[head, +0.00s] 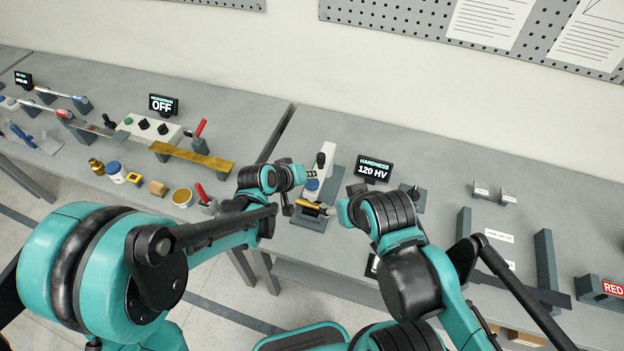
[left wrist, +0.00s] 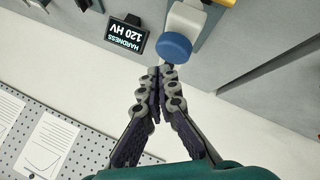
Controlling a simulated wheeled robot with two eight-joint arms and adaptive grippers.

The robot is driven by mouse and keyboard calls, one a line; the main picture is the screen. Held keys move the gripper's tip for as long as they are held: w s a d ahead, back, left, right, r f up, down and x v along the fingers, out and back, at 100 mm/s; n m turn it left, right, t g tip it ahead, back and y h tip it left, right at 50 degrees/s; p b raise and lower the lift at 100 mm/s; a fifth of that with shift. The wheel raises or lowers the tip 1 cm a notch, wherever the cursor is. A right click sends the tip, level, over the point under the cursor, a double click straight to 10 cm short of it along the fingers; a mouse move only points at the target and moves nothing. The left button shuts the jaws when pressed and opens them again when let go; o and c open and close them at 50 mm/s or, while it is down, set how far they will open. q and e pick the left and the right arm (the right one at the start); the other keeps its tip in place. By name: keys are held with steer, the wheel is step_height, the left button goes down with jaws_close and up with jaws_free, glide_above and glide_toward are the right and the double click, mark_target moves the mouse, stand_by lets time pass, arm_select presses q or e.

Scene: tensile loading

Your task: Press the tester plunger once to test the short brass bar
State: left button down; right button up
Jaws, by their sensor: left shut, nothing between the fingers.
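The hardness tester (head: 325,158) is a white column on a grey base at the near edge of the right table. Its round blue plunger (head: 312,185) also shows in the left wrist view (left wrist: 174,47). My left gripper (head: 310,175) is shut and empty, with its fingertips (left wrist: 158,72) right beside the plunger; I cannot tell whether they touch. The short brass bar (head: 309,205) is at the tester's base, below the plunger. My right gripper (head: 328,210) is close to the bar's right end; its fingers are too small to read. The display (head: 373,169) reads "HARDNESS 120 HV".
A dark fixture (head: 413,196) stands right of the display. Grey uprights (head: 545,260) and a red-labelled block (head: 600,290) are farther right. The left table holds a display reading OFF (head: 163,105), a long brass strip (head: 192,156) and red-handled tools.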

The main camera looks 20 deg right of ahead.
arm_select(q)
steer(key=shift+r, duration=0.1)
step_height(320, 180, up, 5)
steer(key=p, duration=0.3)
steer(key=shift+p, duration=0.3)
steer(key=shift+a, duration=0.1)
stand_by(0.7)
steer(key=s+a+f+t+y+b, duration=0.1)
steer(key=s+a+f+y+b, duration=0.3)
steer(key=a, duration=0.6)
steer(key=s+a+r+b, duration=0.1)
steer(key=s+a+b, duration=0.1)
steer(key=a+b, duration=0.6)
steer(key=s+a+f+y+b, duration=0.1)
steer(key=s+a+f+b, duration=0.1)
steer(key=s+a, duration=0.3)
steer(key=s+a+f+n+y+b, duration=0.1)
steer(key=s+a+f+y+b, duration=0.1)
steer(key=s+a+f, duration=0.3)
steer(key=a+b, duration=0.1)
steer(key=a, duration=0.3)
steer(key=shift+s+t+b, duration=0.25)
steer(key=shift+t+b, duration=0.05)
steer(key=shift+b, duration=0.05)
